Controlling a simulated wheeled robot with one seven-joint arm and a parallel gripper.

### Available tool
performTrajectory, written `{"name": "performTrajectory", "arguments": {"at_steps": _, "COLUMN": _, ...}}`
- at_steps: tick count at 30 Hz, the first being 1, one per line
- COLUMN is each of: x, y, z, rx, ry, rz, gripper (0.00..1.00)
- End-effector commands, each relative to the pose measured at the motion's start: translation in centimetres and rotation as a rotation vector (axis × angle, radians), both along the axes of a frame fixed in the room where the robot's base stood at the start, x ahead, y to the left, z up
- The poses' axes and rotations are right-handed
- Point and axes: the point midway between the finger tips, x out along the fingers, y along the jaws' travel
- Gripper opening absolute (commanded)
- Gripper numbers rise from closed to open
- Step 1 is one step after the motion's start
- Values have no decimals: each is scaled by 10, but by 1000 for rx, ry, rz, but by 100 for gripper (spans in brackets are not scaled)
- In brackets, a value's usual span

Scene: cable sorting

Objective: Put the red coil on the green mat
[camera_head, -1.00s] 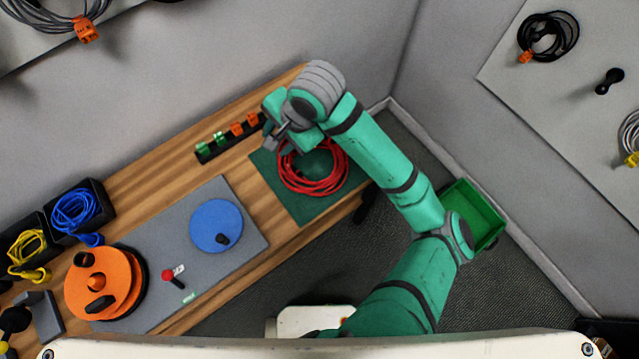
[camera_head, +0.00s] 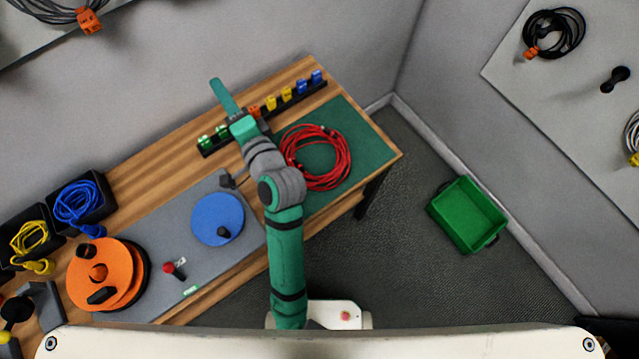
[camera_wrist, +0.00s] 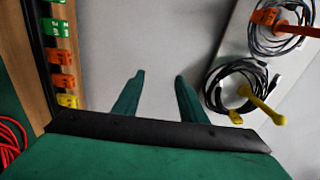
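The red coil (camera_head: 316,158) lies flat on the green mat (camera_head: 370,140) at the right end of the bench in the head view. The coil also shows at the lower left edge of the wrist view (camera_wrist: 10,140). My gripper (camera_head: 222,95) is left of the coil and apart from it, out beyond the clip rail. In the wrist view its two fingers (camera_wrist: 158,92) stand apart with nothing between them.
A black rail with coloured clips (camera_head: 270,108) runs along the bench's back. A grey mat (camera_head: 180,250) holds a blue disc (camera_head: 217,219) and an orange reel (camera_head: 100,275). Blue (camera_head: 78,205) and yellow cables sit in black bins at left. A green crate (camera_head: 468,215) is on the floor.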

Motion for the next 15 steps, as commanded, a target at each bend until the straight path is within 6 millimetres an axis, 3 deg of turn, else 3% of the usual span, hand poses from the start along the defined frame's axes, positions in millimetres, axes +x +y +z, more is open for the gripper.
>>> {"name": "performTrajectory", "arguments": {"at_steps": 8, "x": -50, "y": -47, "z": -68, "rx": -178, "ry": -33, "rz": -239, "gripper": 38}}
{"name": "performTrajectory", "arguments": {"at_steps": 15, "x": -121, "y": -95, "z": -122, "rx": -478, "ry": -45, "rz": -377, "gripper": 38}}
